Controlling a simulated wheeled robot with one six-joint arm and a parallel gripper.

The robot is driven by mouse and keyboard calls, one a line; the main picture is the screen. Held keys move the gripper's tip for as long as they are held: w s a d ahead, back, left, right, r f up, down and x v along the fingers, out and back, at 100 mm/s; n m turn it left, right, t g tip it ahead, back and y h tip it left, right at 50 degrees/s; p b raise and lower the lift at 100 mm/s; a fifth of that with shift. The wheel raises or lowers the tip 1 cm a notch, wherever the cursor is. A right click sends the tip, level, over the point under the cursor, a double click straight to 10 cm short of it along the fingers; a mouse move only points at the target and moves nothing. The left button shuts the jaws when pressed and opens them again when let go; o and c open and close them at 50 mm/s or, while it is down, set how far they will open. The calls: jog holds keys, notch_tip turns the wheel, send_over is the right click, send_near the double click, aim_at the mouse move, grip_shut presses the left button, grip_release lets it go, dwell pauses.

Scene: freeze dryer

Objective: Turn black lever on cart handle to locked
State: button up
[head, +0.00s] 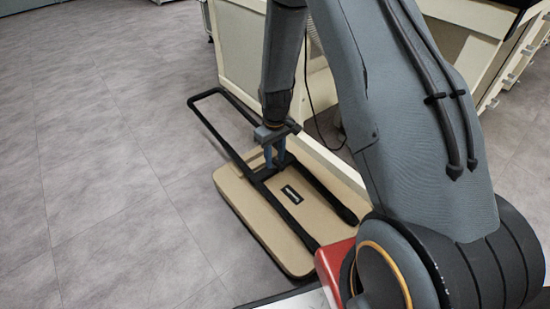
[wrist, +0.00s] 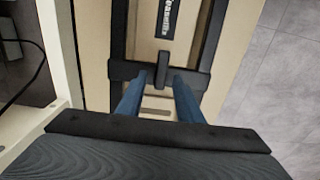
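The cart (head: 235,197) is a tan flat platform on the floor, and it fills the middle of the wrist view (wrist: 235,55). Its black handle (head: 208,128) lies folded low over the platform and reaches past its far edge. The black lever (wrist: 162,68) is a short tab on the handle's crossbar (wrist: 125,70). My gripper (head: 275,164) is over the crossbar. Its two blue fingers (wrist: 161,84) are apart, with the lever between their tips; contact is not clear.
A cream cabinet (head: 240,45) stands close along the cart's right side, with a dark cable (head: 312,105) hanging there. A red object (head: 335,268) is near the cart's near end. Grey floor (head: 90,150) is clear on the left.

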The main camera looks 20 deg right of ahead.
grip_shut()
jog(key=shift+r+p, duration=0.1)
jog(key=shift+p, duration=0.3)
jog(key=n+p, duration=0.3)
jog(key=shift+s+r, duration=0.1)
jog(key=n+p, duration=0.3)
jog(key=p, duration=0.1)
jog(key=shift+n, duration=0.3)
jog(key=n+t+p, duration=0.1)
jog(key=n+p, duration=0.3)
jog(key=n, duration=0.1)
jog(key=shift+h, duration=0.4)
jog(key=n+p, duration=0.2)
jog(key=n, duration=0.4)
jog(key=shift+w+p, duration=0.2)
jog(key=shift+p, duration=0.15)
jog(key=shift+t, duration=0.3)
